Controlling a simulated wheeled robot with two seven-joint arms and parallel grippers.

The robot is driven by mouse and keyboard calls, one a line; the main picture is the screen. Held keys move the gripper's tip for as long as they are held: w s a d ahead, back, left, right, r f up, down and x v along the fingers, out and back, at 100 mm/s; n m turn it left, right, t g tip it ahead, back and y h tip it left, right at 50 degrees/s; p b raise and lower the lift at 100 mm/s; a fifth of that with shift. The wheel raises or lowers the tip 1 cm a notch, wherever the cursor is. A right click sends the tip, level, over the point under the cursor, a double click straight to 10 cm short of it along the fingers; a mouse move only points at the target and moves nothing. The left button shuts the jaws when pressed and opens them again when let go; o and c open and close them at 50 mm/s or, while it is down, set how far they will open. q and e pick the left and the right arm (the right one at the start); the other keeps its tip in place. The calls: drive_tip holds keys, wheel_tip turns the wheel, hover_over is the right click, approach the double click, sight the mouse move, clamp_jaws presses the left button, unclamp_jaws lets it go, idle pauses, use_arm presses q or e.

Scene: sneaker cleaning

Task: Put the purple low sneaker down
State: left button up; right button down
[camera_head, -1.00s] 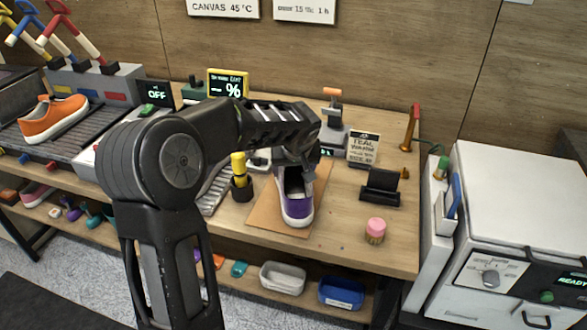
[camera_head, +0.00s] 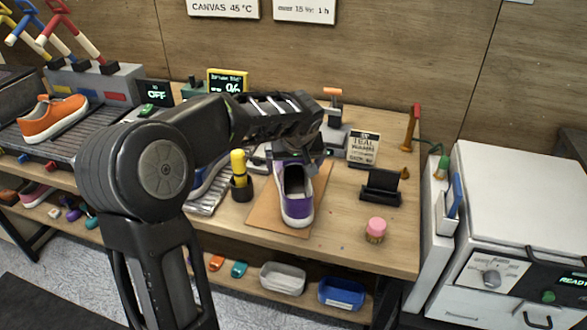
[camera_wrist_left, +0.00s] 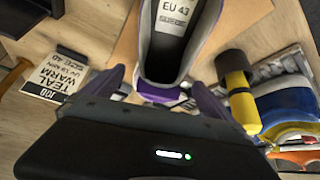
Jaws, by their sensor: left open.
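The purple low sneaker (camera_head: 297,207) stands upright on a brown mat (camera_head: 262,218) on the workbench, toe toward the bench's front edge. My left gripper (camera_head: 300,160) is open at the heel end of the sneaker, and my arm covers part of that area. The sneaker rests on the mat. My right gripper is not in view.
An orange sneaker (camera_head: 53,118) is far left.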

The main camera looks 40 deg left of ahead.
use_arm(q)
drive_tip(key=v, duration=0.4)
drive_tip(key=shift+s+d+r, duration=0.1)
drive_tip(key=shift+r, duration=0.05)
